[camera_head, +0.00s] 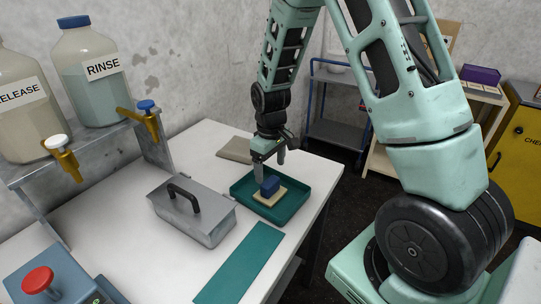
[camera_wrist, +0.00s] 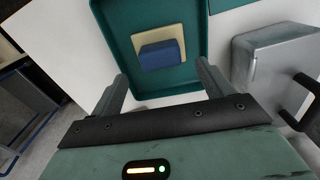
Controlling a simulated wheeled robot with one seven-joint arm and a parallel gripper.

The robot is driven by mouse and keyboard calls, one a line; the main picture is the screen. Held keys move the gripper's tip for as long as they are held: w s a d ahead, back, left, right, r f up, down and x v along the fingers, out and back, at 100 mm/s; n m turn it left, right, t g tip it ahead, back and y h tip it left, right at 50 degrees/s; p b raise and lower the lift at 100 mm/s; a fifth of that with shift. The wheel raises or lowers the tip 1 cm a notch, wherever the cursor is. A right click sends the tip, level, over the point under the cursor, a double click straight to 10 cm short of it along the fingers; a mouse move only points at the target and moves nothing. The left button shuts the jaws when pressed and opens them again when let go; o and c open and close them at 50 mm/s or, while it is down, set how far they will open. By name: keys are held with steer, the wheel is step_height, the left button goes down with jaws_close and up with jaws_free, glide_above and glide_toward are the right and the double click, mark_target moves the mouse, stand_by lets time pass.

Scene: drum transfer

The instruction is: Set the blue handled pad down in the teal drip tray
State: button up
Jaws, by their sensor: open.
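The blue handled pad has a blue block handle (camera_head: 270,186) on a flat cream pad (camera_head: 270,198). It lies flat inside the teal drip tray (camera_head: 301,204), near the middle, and its handle also shows in the wrist view (camera_wrist: 160,54). The tray rim shows around it in the wrist view (camera_wrist: 203,50). My gripper (camera_head: 270,168) is over the back part of the tray, close above the pad.
A grey metal box with a black handle (camera_head: 200,213) stands left of the tray. A teal mat (camera_head: 243,262) lies in front, and a beige cloth (camera_head: 236,149) behind. RINSE (camera_head: 90,85) and RELEASE (camera_head: 25,115) bottles stand on a shelf at left. A red button (camera_head: 38,280) is front left.

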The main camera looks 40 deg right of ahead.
mark_target(270, 181)
steer(key=s+a+r+n, duration=0.1)
steer(key=s+a+r, duration=0.35)
steer(key=a, duration=0.35)
steer(key=s+a+r+n, duration=0.1)
steer(key=s+a+r, duration=0.2)
steer(key=a+r, duration=0.35)
steer(key=s+a+n, duration=0.1)
steer(key=s+a, duration=0.4)
steer(key=s, duration=0.3)
steer(key=s+a+r+n, duration=0.1)
steer(key=s+a+n, duration=0.1)
steer(key=s+a, duration=0.3)
steer(key=s, duration=0.3)
steer(key=shift+s+r+y+b, duration=0.25)
steer(key=shift+s+y+b, duration=0.05)
steer(key=shift+s, duration=0.05)
